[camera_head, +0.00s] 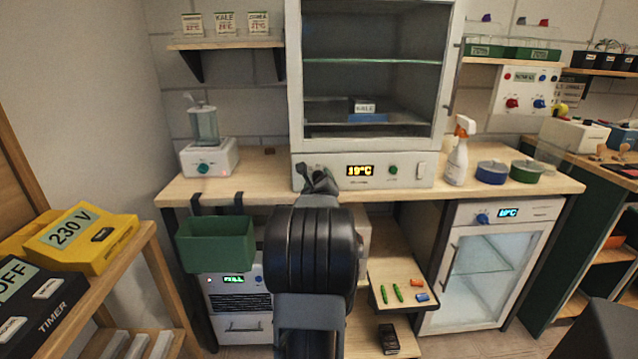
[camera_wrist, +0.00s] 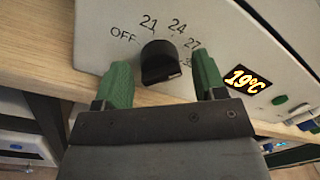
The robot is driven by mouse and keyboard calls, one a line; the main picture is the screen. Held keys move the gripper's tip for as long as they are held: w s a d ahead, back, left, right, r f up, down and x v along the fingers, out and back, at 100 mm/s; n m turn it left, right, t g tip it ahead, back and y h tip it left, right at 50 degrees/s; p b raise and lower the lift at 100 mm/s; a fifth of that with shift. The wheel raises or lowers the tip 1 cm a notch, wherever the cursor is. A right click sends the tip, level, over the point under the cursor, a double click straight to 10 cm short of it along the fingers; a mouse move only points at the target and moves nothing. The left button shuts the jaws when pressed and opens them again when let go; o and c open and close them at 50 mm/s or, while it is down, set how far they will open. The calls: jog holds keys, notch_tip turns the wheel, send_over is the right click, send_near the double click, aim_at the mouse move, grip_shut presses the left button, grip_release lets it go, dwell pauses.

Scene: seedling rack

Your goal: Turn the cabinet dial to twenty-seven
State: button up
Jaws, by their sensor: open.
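The cabinet (camera_head: 300,80) is a white glass-fronted unit on the bench. Its lower panel shows an orange 19°C display (camera_head: 360,170), also seen in the wrist view (camera_wrist: 248,79). The black dial (camera_wrist: 160,60) is on this panel, with OFF, 21, 24, 27 and a partly hidden mark around it. A small pale mark shows at the dial's lower right; I cannot tell exactly which number it points to. My gripper (camera_wrist: 163,80) is open, its green fingers on either side of the dial with gaps visible. In the head view my gripper (camera_head: 318,180) hides the dial.
A green button (camera_head: 393,170) and a white switch (camera_head: 421,170) are right of the display. A spray bottle (camera_head: 457,155) and round tins (camera_head: 491,172) stand further right. A humidifier (camera_head: 208,155) stands left, and a green bin (camera_head: 215,246) hangs below the bench edge.

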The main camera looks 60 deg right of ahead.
jog(key=v, duration=1.4)
jog(key=shift+p, duration=0.3)
